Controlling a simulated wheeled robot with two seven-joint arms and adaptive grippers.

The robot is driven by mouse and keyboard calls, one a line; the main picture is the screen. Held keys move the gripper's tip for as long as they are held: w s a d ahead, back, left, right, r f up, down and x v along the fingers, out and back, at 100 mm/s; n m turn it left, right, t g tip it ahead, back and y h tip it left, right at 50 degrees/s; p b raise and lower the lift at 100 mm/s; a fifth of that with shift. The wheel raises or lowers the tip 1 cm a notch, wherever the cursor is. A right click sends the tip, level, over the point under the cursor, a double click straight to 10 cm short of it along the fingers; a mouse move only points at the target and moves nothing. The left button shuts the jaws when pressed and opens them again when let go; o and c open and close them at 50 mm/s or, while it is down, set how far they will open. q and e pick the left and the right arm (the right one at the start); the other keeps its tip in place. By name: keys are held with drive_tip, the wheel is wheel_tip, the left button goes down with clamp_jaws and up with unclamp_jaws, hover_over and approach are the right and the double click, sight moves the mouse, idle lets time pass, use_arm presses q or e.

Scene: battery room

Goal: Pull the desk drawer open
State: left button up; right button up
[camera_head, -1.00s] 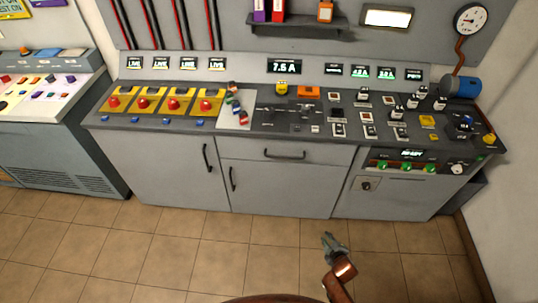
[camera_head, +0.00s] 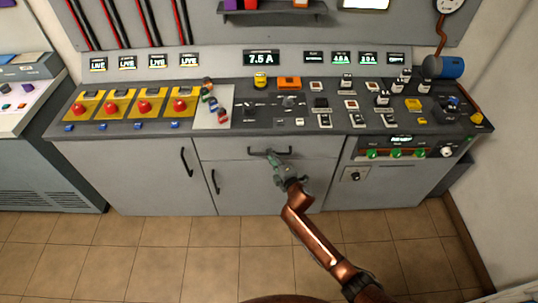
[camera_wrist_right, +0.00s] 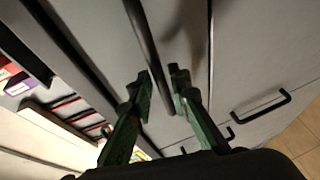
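The desk drawer (camera_head: 320,148) is a wide grey front under the middle of the console in the head view, and it sits flush and shut. Its black bar handle (camera_head: 256,151) is partly covered by my right gripper (camera_head: 271,157). In the wrist view a dark bar, which looks like the drawer handle (camera_wrist_right: 141,32), runs between the fingertips of my right gripper (camera_wrist_right: 161,82). The green fingers stand apart with a gap beside the bar, so the gripper is open. Contact with the handle cannot be made out. My left gripper is not in view.
Below the drawer is a cabinet door with a black handle (camera_head: 214,181); another door handle (camera_head: 186,162) is to the left. The console top (camera_head: 222,128) carries buttons and switches. A panel with green knobs (camera_head: 397,154) is at the right. The tiled floor (camera_head: 200,262) in front is clear.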

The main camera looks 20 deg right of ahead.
drive_tip(key=shift+x, duration=0.85)
drive_tip(key=shift+c, duration=0.2)
clamp_jaws()
